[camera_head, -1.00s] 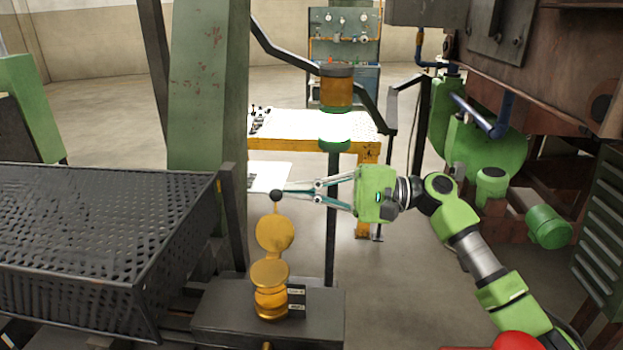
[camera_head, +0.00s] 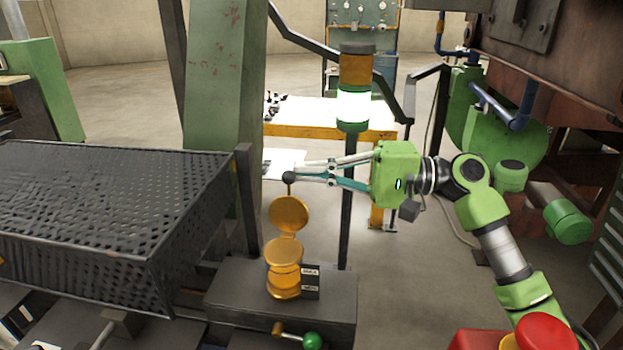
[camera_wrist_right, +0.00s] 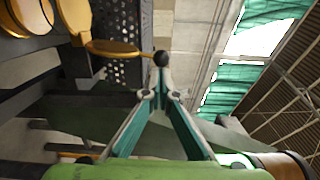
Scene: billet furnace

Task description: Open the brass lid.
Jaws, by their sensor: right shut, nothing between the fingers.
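The brass lid (camera_head: 289,213) is a round golden disc that stands raised above a brass port (camera_head: 284,283) on a dark box. A thin stem with a black ball knob (camera_head: 288,177) rises from the lid's top. My right gripper (camera_head: 297,171) is shut and empty, its fingertips at the knob from the right. In the right wrist view the lid (camera_wrist_right: 112,48) shows nearly edge-on, with the knob (camera_wrist_right: 161,58) just beyond the closed fingertips (camera_wrist_right: 162,90). Whether the tips touch the knob I cannot tell. My left gripper is not in view.
A dark perforated basket (camera_head: 90,215) stands left of the port. The dark box (camera_head: 335,312) carries a lever with a green knob (camera_head: 311,340). A signal lamp post (camera_head: 354,95) stands behind my gripper. A red button (camera_head: 545,333) is at lower right.

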